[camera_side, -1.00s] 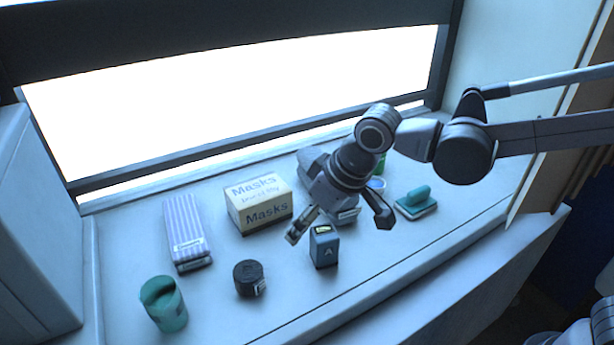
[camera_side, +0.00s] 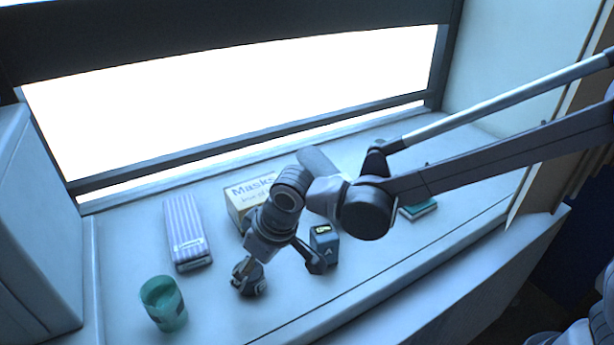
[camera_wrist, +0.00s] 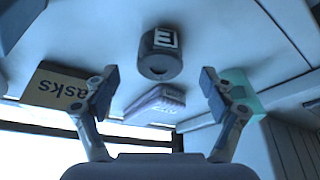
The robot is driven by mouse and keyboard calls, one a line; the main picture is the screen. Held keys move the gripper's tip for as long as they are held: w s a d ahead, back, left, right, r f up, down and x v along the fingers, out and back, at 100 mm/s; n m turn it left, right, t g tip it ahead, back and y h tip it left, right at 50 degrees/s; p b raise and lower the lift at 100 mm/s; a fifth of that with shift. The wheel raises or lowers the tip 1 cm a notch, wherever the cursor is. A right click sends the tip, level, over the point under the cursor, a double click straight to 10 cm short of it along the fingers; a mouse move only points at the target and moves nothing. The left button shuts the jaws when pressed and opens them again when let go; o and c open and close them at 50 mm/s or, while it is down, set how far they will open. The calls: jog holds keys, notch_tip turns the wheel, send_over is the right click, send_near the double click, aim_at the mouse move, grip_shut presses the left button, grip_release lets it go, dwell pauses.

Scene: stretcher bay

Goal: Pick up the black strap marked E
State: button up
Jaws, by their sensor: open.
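The black strap marked E is a dark roll (camera_wrist: 160,66) with a white E label facing up in the wrist view. It stands on the sill just beyond my open gripper (camera_wrist: 160,82), roughly centred between the fingertips and apart from them. In the side view the strap (camera_side: 256,287) is partly hidden by one finger of my gripper (camera_side: 281,271). The gripper holds nothing.
A teal cup (camera_side: 165,307) stands left of the strap. A striped packet (camera_side: 186,235) lies behind it. The Masks box (camera_side: 238,198) is partly behind my arm. A teal-handled block (camera_side: 421,211) is at the right. The sill's front edge is nearby.

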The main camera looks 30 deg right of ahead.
aim_at(250, 278)
jog(key=shift+w+x, duration=0.2)
jog(key=shift+x, duration=2.25)
jog(key=c, duration=1.3)
